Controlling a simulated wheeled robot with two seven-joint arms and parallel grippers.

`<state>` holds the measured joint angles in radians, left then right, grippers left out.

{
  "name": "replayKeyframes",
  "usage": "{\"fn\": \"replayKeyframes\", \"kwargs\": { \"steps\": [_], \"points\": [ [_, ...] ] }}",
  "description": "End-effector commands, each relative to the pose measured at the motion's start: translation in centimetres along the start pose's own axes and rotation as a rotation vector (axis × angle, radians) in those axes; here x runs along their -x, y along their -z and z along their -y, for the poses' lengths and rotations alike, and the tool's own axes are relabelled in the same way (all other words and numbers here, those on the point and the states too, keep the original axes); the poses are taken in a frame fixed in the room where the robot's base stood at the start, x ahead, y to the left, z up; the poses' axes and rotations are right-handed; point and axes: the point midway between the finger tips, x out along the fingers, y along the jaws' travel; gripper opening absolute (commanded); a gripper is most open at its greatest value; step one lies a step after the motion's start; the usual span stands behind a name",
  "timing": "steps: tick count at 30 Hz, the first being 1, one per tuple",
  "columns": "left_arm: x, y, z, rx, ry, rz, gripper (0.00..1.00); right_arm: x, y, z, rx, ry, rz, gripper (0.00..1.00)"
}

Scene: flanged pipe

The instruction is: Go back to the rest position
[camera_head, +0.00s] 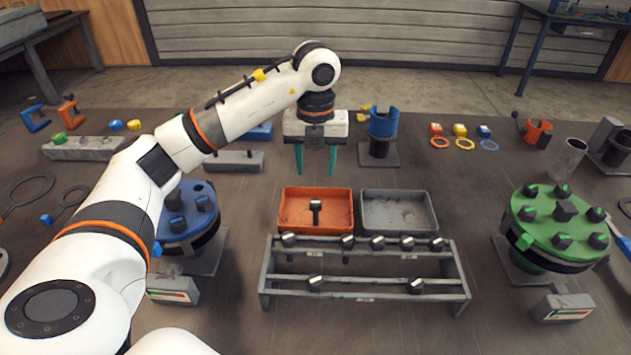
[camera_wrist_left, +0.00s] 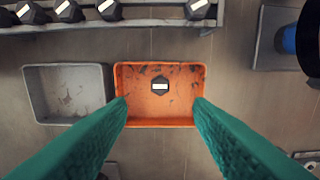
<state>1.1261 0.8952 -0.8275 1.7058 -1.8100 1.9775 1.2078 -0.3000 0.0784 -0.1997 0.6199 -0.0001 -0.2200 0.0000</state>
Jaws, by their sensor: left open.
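My left gripper (camera_head: 316,172) has two green fingers, spread apart with nothing between them. It hangs pointing down above the table, behind the orange tray (camera_head: 291,228) in the head view. In the left wrist view the open fingers (camera_wrist_left: 160,112) frame the orange tray (camera_wrist_left: 135,85), which holds one dark bolt (camera_wrist_left: 160,86) with a white mark. The same bolt (camera_head: 316,207) stands in the tray in the head view. My right gripper does not show.
An empty grey tray (camera_head: 400,231) sits beside the orange one. A grey rack (camera_head: 365,290) with several dark bolts stands in front. A blue flange (camera_head: 185,215) is at the left, partly behind my arm, and a green flange (camera_head: 545,210) at the right. A blue holder (camera_head: 383,125) stands behind.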

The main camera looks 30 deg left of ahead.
Motion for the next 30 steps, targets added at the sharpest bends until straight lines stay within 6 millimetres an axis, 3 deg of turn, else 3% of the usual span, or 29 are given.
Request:
{"fn": "replayKeyframes", "kwargs": {
  "steps": [5, 20, 23, 30],
  "points": [
    [1.0, 0.0, 0.0, 0.000, 0.000, 0.001, 0.47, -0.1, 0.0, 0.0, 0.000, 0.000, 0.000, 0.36],
    [1.0, 0.0, 0.0, -0.001, 0.000, 0.001, 0.47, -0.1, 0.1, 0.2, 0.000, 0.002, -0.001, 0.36],
    [1.9, 0.0, 0.0, 0.000, 0.000, 0.000, 0.47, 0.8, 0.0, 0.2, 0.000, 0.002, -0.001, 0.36],
    [6.4, 0.0, 0.0, 0.000, 0.000, 0.000, 0.47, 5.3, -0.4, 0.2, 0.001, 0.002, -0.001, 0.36]
  ]
}}
